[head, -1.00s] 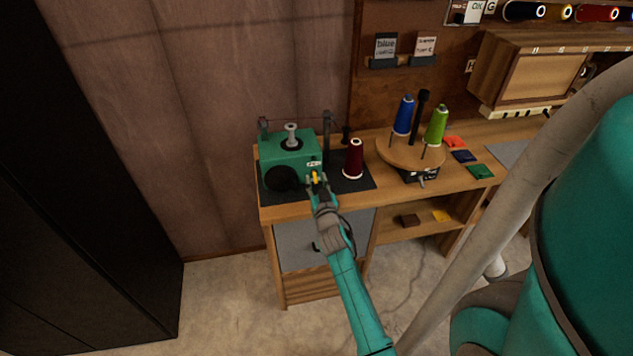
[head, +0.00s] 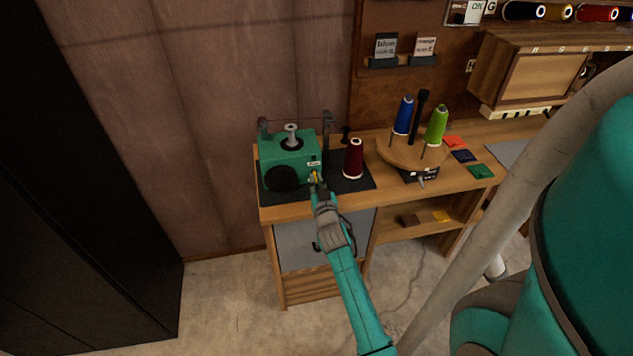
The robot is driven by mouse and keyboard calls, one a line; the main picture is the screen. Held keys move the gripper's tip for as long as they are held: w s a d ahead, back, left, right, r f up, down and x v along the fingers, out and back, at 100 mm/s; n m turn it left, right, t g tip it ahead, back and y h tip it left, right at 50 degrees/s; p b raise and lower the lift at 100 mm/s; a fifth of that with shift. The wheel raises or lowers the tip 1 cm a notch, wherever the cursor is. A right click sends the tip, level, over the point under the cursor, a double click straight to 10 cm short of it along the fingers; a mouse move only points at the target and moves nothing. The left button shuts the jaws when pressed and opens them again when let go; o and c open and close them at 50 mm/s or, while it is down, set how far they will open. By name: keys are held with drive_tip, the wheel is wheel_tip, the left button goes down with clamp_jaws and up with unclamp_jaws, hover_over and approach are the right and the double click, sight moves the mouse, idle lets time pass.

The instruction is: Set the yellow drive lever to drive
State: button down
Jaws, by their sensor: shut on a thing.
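The yellow drive lever (head: 316,176) is on the front right of the green winder machine (head: 290,156). Only a small yellow part of it shows between my gripper's fingers. My gripper (head: 316,182) reaches up to it from the front and is shut on it. The label beside the lever is too small to read. The lever's exact setting cannot be told. A grey bobbin (head: 291,133) stands on top of the machine.
A dark red thread cone (head: 353,158) stands on the dark mat (head: 352,184) just right of the machine. A round wooden stand (head: 408,155) with a blue cone (head: 403,115) and a green cone (head: 436,126) is further right. A wall is behind the bench.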

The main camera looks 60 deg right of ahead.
sight(314, 173)
drive_tip(key=shift+r, duration=0.15)
drive_tip(key=shift+w+d+r+g+y, duration=0.1)
drive_tip(key=shift+r+g+y, duration=0.3)
drive_tip(key=shift+g+y, duration=0.35)
drive_tip(key=shift+r+g+y, duration=0.4)
drive_tip(key=shift+g+y, duration=0.15)
drive_tip(key=shift+y, duration=0.3)
drive_tip(key=shift+w+d+r+g+y, duration=0.1)
drive_tip(key=shift+r+g+y, duration=0.25)
drive_tip(key=shift+g+y, duration=0.6)
drive_tip(key=shift+w+d+r+g+y, duration=0.1)
drive_tip(key=shift+r+g+y, duration=0.25)
drive_tip(key=shift+g+y, duration=0.55)
drive_tip(key=shift+y, duration=0.35)
drive_tip(key=c, duration=1.2)
unclamp_jaws()
drive_tip(key=v, duration=1.2)
drive_tip(key=shift+f, duration=0.1)
